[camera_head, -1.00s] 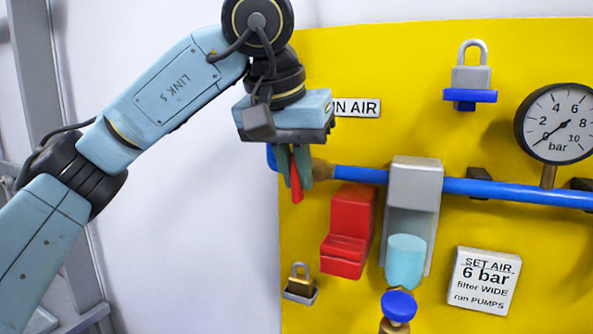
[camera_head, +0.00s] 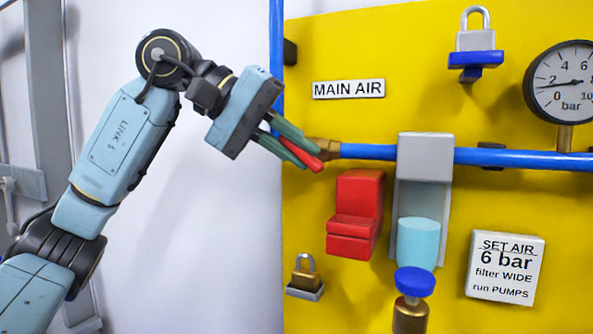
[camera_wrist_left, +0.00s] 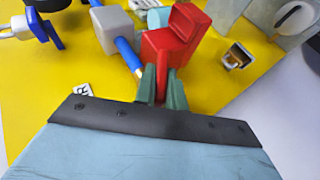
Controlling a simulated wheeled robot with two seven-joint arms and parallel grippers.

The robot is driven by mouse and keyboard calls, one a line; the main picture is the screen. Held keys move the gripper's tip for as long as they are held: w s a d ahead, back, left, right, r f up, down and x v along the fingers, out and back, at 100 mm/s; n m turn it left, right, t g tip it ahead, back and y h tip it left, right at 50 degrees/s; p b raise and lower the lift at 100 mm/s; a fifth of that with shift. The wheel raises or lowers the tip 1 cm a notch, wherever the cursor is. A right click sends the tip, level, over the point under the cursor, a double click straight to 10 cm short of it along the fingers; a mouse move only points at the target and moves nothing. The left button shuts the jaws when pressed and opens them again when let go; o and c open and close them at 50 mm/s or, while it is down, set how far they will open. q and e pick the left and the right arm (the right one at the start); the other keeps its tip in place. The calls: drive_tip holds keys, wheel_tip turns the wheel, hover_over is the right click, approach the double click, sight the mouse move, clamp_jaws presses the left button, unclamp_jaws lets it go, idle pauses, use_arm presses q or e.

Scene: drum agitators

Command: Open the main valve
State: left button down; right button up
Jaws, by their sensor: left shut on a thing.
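The main valve's red lever (camera_head: 308,161) is at the left end of the blue pipe (camera_head: 370,152), beside a brass fitting (camera_head: 326,150), below the "MAIN AIR" label (camera_head: 349,89). My left gripper (camera_head: 299,150) comes from the upper left and is shut on the lever between its green fingers. The lever slants down to the right, nearly in line with the fingers. In the left wrist view the lever (camera_wrist_left: 161,82) stands between the fingertips. The valve body is mostly hidden by the gripper. My right gripper is not in view.
The pressure gauge (camera_head: 573,95) at the right has its needle near 2. A red block (camera_head: 355,212), the filter with its light blue bowl (camera_head: 418,242), a blue knob (camera_head: 415,281) and padlocks (camera_head: 475,30) are on the yellow panel (camera_head: 400,30). White wall lies left of it.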

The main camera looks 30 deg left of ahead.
use_arm(q)
drive_tip(key=n+h+b, duration=0.1)
drive_tip(key=h+b, duration=0.1)
drive_tip(key=b, duration=0.1)
drive_tip(key=f+t+h+b, duration=0.1)
drive_tip(key=h+b, duration=0.2)
drive_tip(key=b, duration=0.1)
drive_tip(key=shift+a+n+t, duration=0.15)
drive_tip(key=shift+n+t, duration=0.15)
drive_tip(key=shift+n, duration=0.1)
drive_tip(key=shift+r+n+t+h+b, duration=0.15)
drive_tip(key=shift+n+t+h+b, duration=0.2)
drive_tip(key=shift+h+b, duration=0.8)
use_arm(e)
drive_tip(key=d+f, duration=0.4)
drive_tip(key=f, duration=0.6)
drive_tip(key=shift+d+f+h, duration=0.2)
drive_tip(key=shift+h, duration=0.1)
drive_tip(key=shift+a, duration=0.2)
use_arm(q)
drive_tip(key=c, duration=1.5)
unclamp_jaws()
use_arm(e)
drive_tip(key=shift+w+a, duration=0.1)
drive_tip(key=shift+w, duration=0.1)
use_arm(q)
drive_tip(key=shift+o, duration=0.2)
